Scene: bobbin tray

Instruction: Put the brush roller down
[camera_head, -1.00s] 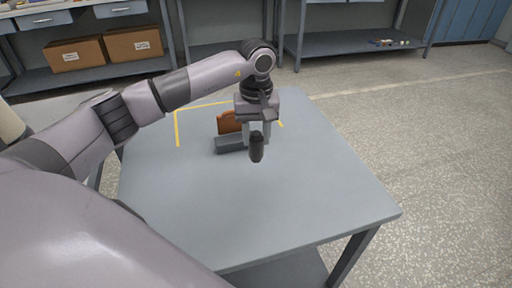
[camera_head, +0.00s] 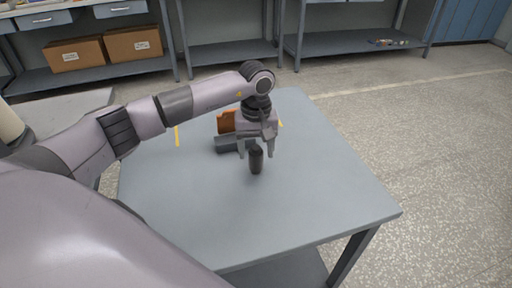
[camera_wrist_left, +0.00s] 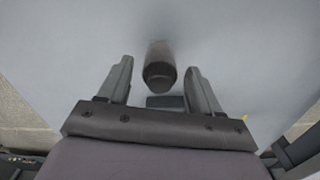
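The brush roller (camera_head: 256,161) is a short dark cylinder over the grey table (camera_head: 300,210), near its middle. It looks upright, with its lower end apparently at the tabletop. My left gripper (camera_head: 256,154) is above and around it with its fingers spread. In the left wrist view the roller (camera_wrist_left: 159,62) sits between the open fingers (camera_wrist_left: 160,72), with a gap on each side. The dark rounded end faces that camera. My right gripper is not in view.
A grey block-like piece (camera_head: 227,144) and an orange-brown object (camera_head: 226,122) stand just behind and left of the gripper. Yellow tape (camera_head: 177,135) marks the far part of the table. The front and right of the tabletop are clear.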

